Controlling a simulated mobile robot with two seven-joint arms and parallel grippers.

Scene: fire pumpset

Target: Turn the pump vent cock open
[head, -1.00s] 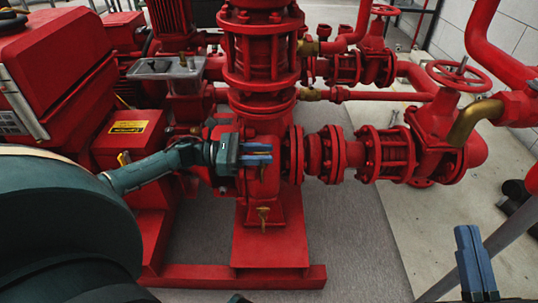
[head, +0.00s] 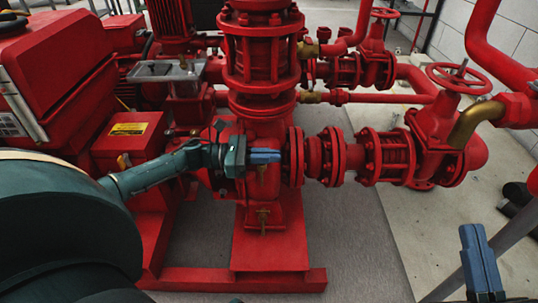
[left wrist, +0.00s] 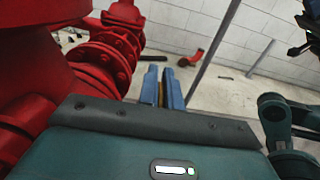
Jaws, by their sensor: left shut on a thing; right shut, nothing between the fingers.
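My left gripper (head: 265,156) reaches in from the left to the front of the red pump casing (head: 262,128). Its blue fingers point right. In the left wrist view, a small brass-coloured piece, apparently the vent cock (left wrist: 161,96), shows between the fingers (left wrist: 161,88), which are shut on it. The fingers hide most of the cock in the head view, so its handle angle cannot be told. My right gripper (head: 478,262) is shut and empty at the lower right, well away from the pump.
Another brass cock (head: 263,217) sits lower on the pump's pedestal. A flanged red discharge pipe (head: 332,156) runs right to a valve with a red handwheel (head: 460,77). A brass elbow (head: 474,122) hangs beside it. The floor (head: 350,240) right of the base is clear.

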